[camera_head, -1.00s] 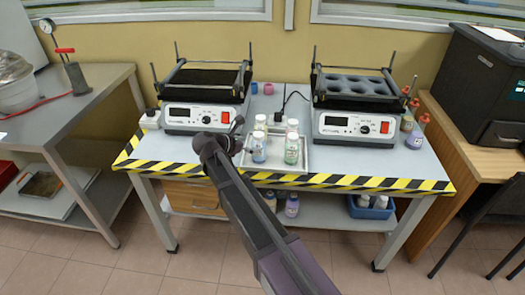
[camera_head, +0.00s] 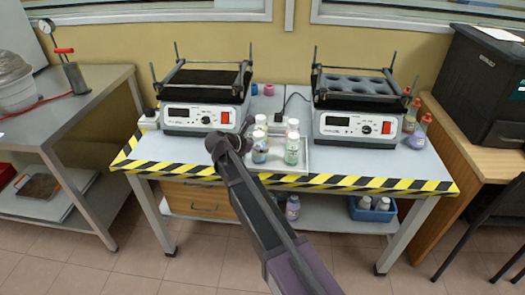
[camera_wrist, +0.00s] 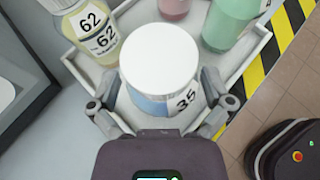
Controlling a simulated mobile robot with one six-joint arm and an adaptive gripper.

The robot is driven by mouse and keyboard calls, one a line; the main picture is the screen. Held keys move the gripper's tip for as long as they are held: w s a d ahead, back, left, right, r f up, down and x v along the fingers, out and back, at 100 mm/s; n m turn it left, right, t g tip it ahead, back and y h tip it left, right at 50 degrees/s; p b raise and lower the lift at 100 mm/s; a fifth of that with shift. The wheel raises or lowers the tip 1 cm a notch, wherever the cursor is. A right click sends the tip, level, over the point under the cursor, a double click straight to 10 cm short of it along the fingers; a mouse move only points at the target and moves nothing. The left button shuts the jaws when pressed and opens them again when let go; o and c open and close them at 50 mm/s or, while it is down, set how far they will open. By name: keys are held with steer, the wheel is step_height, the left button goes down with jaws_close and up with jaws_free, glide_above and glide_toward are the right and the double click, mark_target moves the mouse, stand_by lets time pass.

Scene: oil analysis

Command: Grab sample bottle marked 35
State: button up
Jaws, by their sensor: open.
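The sample bottle marked 35 (camera_wrist: 172,103) has a white cap, a white label and bluish contents. In the wrist view it stands between the two fingers of my open gripper (camera_wrist: 158,98), one finger on each side. I cannot tell whether the fingers touch it.
A bottle marked 62 (camera_wrist: 88,30) stands close by at upper left in the wrist view. A green bottle (camera_wrist: 231,22) is at upper right. Two shaker devices (camera_head: 205,118) (camera_head: 356,125) flank the tray. Striped tape (camera_head: 340,181) edges the table.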

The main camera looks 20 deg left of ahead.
mark_target(256, 135)
steer(key=c, duration=1.1)
steer(key=shift+r, duration=0.2)
steer(key=shift+c, duration=0.2)
step_height(256, 135, up, 2)
steer(key=p, duration=0.2)
steer(key=shift+p, duration=0.3)
steer(key=shift+r+p, duration=0.8)
steer(key=shift+r, duration=0.1)
steer(key=s+a, duration=0.1)
steer(key=s, duration=1.5)
steer(key=shift+a+r+p, duration=0.25)
steer(key=shift+r+p, duration=0.15)
